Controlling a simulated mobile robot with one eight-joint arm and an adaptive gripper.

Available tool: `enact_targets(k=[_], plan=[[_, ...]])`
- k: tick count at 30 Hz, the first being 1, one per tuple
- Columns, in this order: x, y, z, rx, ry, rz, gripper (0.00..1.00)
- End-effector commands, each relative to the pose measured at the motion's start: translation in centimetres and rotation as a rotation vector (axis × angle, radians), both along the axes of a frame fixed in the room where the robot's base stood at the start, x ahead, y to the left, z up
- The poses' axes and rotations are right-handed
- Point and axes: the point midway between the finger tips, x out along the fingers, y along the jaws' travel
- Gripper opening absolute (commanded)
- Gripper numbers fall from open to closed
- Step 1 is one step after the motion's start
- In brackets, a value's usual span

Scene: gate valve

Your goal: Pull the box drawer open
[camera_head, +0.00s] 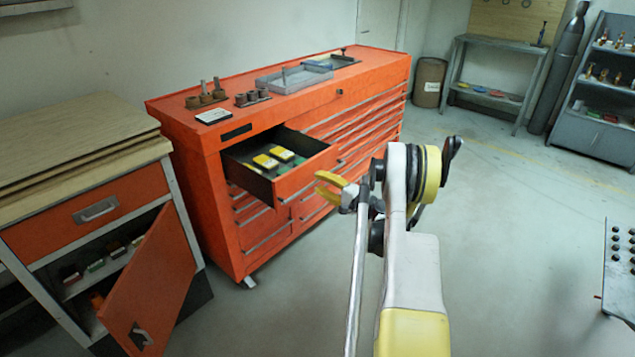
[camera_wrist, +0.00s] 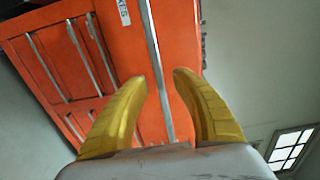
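The box drawer is the upper left drawer of an orange tool cabinet. In the head view its orange front (camera_head: 304,178) stands out from the cabinet, and yellow and green items show inside. My gripper (camera_head: 320,185) is just right of this front, its yellow fingers pointing toward it. In the wrist view my gripper (camera_wrist: 160,75) has its two fingers apart. A silver handle strip (camera_wrist: 152,45) on an orange front runs between the fingertips. A white label (camera_wrist: 123,12), partly cut off, reads "XES". I cannot tell whether a finger touches the strip.
The orange tool cabinet (camera_head: 370,75) has several shut drawers, with a clear tray (camera_head: 293,78) and small parts on top. At left, a wooden-topped cabinet (camera_head: 70,135) has its orange door (camera_head: 155,285) swung open. The floor (camera_head: 510,210) right of my arm is mostly clear.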

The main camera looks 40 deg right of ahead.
Motion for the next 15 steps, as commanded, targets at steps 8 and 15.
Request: enact_targets(k=[8,15], plan=[[-6.2,-0.6,0.0,0.0,0.0,-0.005,0.32],[-9.9,-0.9,0.0,0.0,0.0,-0.003,0.32]])
